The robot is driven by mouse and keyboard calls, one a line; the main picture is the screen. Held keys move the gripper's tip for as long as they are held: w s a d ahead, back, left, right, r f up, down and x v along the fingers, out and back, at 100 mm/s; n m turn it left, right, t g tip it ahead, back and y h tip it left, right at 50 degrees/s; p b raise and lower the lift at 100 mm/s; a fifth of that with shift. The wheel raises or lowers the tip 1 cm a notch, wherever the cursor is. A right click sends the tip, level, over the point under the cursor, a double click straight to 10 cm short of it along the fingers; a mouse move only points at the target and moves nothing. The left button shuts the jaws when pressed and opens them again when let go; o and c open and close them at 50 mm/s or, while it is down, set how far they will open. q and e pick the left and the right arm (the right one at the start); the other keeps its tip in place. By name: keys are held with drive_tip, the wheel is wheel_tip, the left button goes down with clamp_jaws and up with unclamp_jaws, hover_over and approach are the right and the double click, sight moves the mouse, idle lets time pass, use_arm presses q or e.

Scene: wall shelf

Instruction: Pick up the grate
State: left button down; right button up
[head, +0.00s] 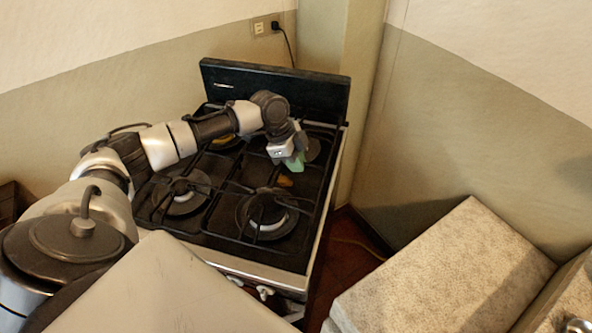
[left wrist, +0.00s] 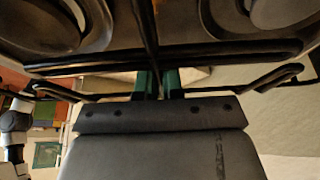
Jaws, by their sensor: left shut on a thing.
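The grate (head: 250,240) is a frame of thin black bars over the burners on the right half of the stove top. Its bars also cross the left wrist view (left wrist: 220,52). My left gripper (head: 293,162) reaches over the stove from the left and points down at the grate's rear part. Its green fingers (left wrist: 158,84) are shut on a dark bar of the grate. The arm hides part of the stove's rear. I cannot tell whether the grate is clear of the stove top. My right gripper is not in view.
The black stove (head: 290,258) stands against the wall, with a raised dark back panel (head: 300,92). Small yellow-orange bits (head: 285,181) show on its top. A pale speckled block (head: 450,275) stands at the right, with a floor gap (head: 345,245) between.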

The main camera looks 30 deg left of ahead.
use_arm(q)
drive_tip(key=s+d+r+b, duration=0.2)
drive_tip(key=d+r, duration=0.5)
drive_tip(key=d, duration=0.4)
drive_tip(key=shift+s+d+r, duration=0.2)
drive_tip(key=shift+d+r, duration=0.05)
drive_tip(key=shift+r, duration=0.1)
